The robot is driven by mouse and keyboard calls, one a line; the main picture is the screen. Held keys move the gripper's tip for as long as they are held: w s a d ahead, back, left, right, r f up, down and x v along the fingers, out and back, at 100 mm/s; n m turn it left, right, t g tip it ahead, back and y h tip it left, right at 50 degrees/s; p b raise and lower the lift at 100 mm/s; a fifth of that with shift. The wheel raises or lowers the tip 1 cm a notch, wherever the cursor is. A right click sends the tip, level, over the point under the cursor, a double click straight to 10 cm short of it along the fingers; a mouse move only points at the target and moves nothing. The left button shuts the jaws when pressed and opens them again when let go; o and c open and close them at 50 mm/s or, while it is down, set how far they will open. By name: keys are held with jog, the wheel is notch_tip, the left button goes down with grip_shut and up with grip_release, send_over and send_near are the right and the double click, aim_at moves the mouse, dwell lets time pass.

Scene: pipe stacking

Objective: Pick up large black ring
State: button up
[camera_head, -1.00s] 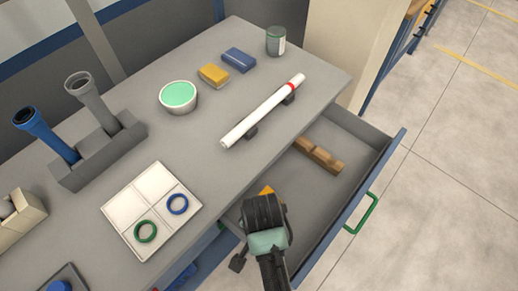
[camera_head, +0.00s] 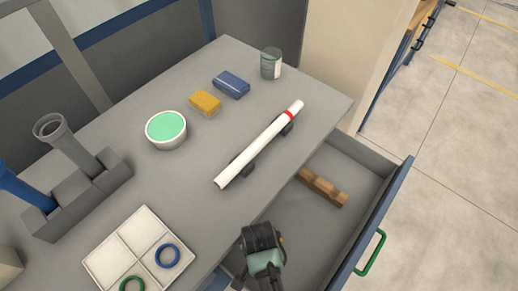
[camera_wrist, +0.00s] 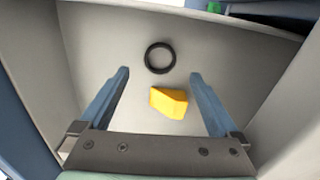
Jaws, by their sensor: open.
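The large black ring (camera_wrist: 160,58) lies flat on the drawer floor in the wrist view, ahead of my fingertips and near the middle of the picture. My gripper (camera_wrist: 160,82) is open and empty, with its two blue fingers apart. A yellow block (camera_wrist: 169,102) lies on the drawer floor between the fingers in that view, just short of the ring. In the head view my arm's end (camera_head: 262,245) is over the open drawer (camera_head: 350,205), and the ring and yellow block are hidden there.
The drawer walls stand close around. A wooden piece (camera_head: 320,187) lies farther back in the drawer. On the worktop are a white pipe (camera_head: 258,146), a divided tray (camera_head: 110,262) with blue and green rings, a bowl (camera_head: 166,130) and a pipe rack (camera_head: 75,205).

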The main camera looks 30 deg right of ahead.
notch_tip(320, 180, down, 6)
jog(key=shift+f+b, duration=0.2)
jog(key=shift+b, duration=0.5)
jog(key=c, duration=1.4)
notch_tip(320, 180, up, 19)
jog(key=p, duration=1.2)
jog(key=shift+r, duration=0.1)
